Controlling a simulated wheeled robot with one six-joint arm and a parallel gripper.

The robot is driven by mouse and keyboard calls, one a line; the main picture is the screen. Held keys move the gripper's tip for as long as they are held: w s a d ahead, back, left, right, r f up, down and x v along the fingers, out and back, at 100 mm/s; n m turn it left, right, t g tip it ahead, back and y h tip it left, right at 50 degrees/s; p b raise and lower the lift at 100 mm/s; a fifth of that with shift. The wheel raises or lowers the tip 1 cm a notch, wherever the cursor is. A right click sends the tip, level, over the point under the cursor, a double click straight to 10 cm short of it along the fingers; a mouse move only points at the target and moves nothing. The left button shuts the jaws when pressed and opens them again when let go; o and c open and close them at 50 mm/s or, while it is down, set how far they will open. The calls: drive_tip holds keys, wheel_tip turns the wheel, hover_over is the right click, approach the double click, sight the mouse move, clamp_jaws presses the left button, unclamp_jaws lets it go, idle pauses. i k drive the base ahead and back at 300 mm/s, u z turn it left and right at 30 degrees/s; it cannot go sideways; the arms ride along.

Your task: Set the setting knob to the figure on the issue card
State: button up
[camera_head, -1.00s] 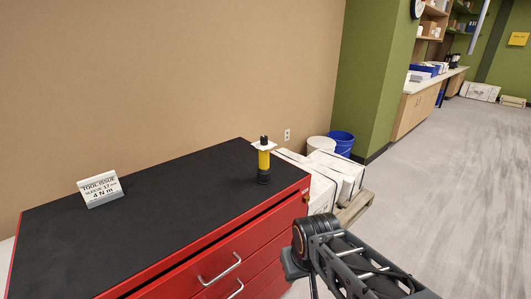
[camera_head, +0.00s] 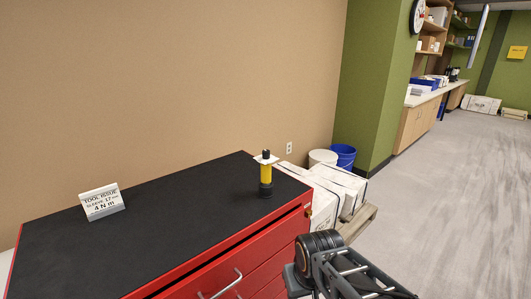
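The issue card (camera_head: 102,202) stands tilted on the left of the black cabinet top. It reads "TOOL ISSUE", a sleeve line with a figure that looks like 17 mm, and "4 N m". An upright yellow and black tool (camera_head: 265,175) stands near the right end of the top. It has a black base, a yellow body, a white plate near its upper end and a black piece on top. Which part is the setting knob, and any scale on it, is too small to tell. My arm shows at the lower right, but my gripper's fingers are not in view.
The red drawer cabinet (camera_head: 262,262) has a black top (camera_head: 150,240), mostly clear between card and tool. White boxes (camera_head: 335,190) on a pallet, a white bucket (camera_head: 322,157) and a blue bucket (camera_head: 344,154) stand behind its right end. Open floor (camera_head: 455,190) lies to the right.

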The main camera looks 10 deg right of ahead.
sight(266, 153)
drive_tip(key=z, duration=0.1)
drive_tip(key=k, duration=0.4)
drive_tip(key=z, duration=0.45)
drive_tip(key=i, duration=0.8)
drive_tip(key=u, duration=0.95)
